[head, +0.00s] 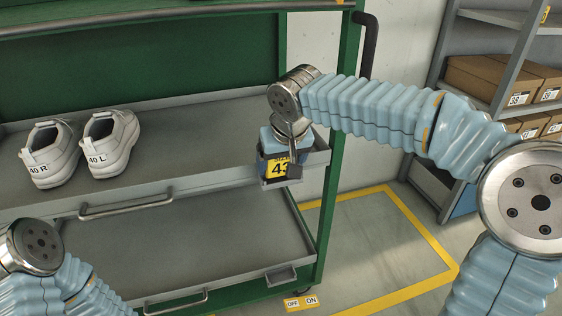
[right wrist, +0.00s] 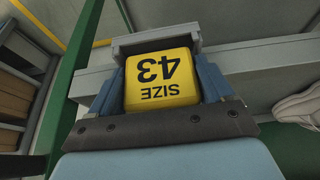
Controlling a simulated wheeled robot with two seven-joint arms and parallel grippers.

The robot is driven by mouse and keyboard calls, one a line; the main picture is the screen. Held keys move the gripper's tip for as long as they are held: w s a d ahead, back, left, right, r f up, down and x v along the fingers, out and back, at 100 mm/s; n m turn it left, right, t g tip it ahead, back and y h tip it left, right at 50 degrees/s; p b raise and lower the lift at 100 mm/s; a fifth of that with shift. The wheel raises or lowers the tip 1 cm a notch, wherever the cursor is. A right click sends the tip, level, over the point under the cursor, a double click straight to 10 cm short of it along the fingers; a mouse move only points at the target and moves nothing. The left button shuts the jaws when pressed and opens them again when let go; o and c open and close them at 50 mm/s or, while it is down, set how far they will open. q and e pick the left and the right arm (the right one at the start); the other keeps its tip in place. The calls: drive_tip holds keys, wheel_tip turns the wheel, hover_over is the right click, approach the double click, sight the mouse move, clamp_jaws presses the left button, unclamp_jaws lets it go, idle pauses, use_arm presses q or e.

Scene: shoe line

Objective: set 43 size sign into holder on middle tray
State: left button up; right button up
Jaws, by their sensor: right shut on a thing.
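The yellow 43 size sign (head: 278,169) is at the right front corner of the middle tray (head: 200,140). My right gripper (head: 287,150) is shut on it; the sign also shows between the fingers in the right wrist view (right wrist: 160,80). The grey holder (head: 320,159) is around or just under the sign, its wall showing right of the gripper. In the right wrist view the holder's edge (right wrist: 156,42) lies right beyond the sign. I cannot tell whether the sign rests on the holder's floor. My left arm shows at the lower left, its gripper out of view.
White shoes marked 40 R (head: 48,155) and 40 L (head: 108,145) stand on the middle tray's left. The lower tray (head: 200,250) looks empty, with its own small holder (head: 281,277). A green post (head: 338,130) is close by the right arm. Shoe boxes (head: 490,80) fill a shelf at right.

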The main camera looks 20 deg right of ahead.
drive_tip(key=shift+s+f, duration=0.15)
drive_tip(key=shift+f, duration=0.55)
drive_tip(key=o, duration=1)
drive_tip(key=shift+f, duration=0.1)
drive_tip(key=shift+p+v, duration=0.75)
drive_tip(key=shift+v, duration=0.6)
drive_tip(key=shift+w+p+v, duration=0.1)
drive_tip(key=shift+p+v, duration=0.75)
drive_tip(key=shift+v, duration=1.35)
drive_tip(key=shift+w+p+v, duration=0.15)
drive_tip(key=shift+p+v, duration=0.7)
drive_tip(key=shift+v, duration=1.35)
